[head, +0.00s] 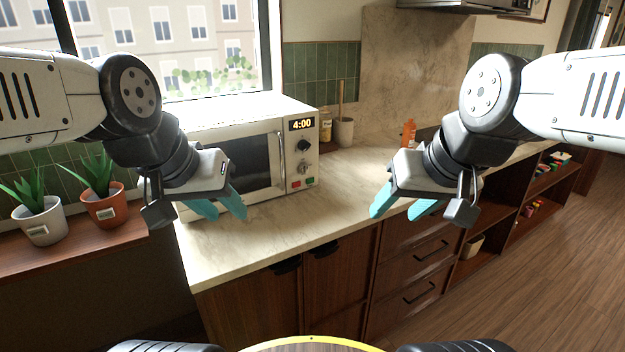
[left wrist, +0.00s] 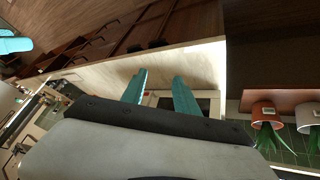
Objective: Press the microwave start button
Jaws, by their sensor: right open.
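The white microwave (head: 238,122) stands on the counter with its dark door shut and its display reading 4:00. My left gripper (head: 222,207) is open and empty in front of the microwave door, left of the buttons. Its parted teal fingers also show in the left wrist view (left wrist: 160,90). My right gripper (head: 402,210) is open and empty, right of the microwave, near the counter's front edge.
The pale counter (head: 345,185) is clear between the microwave and my right gripper. A utensil crock (head: 343,132), a jar (head: 325,124) and an orange bottle (head: 408,132) stand at the back. Potted plants (head: 104,206) sit on the sill at left.

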